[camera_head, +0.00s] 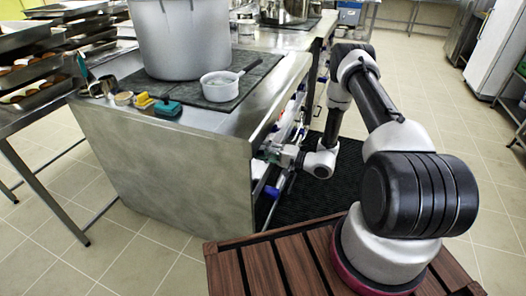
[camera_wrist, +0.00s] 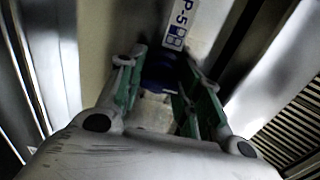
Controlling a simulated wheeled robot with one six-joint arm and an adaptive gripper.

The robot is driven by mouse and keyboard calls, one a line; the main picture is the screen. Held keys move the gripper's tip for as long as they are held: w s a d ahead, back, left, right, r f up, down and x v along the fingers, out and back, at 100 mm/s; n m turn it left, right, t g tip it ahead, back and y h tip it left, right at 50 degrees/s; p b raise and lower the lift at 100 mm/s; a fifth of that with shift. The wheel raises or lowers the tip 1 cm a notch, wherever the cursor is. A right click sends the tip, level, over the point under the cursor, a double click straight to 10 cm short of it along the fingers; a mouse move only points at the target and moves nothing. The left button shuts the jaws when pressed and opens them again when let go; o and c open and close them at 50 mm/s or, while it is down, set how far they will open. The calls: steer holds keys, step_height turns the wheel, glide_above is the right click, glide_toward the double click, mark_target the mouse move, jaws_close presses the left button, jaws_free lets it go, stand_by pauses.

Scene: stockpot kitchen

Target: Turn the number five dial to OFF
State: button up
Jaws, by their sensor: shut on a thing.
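The number five dial (camera_wrist: 158,75) is the dark blue knob between my fingers in the wrist view. My gripper (camera_wrist: 160,65) is shut on this dial, with one green-lined finger on either side. The fingers and the wrist housing hide part of the dial, and I cannot read its setting. In the head view my gripper (camera_head: 266,150) reaches the right-hand front face of the metal cooking counter (camera_head: 165,175), and the dial cannot be made out there.
A large stockpot (camera_head: 182,45) and a small white saucepan (camera_head: 220,87) stand on the counter. Blue handles and dials (camera_head: 273,191) line its front. A dark floor mat (camera_head: 320,195) lies beside it.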

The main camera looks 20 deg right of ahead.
steer(key=shift+f, duration=0.1)
stand_by(0.3)
steer(key=o, duration=1)
steer(key=shift+s, duration=0.1)
steer(key=v, duration=1.2)
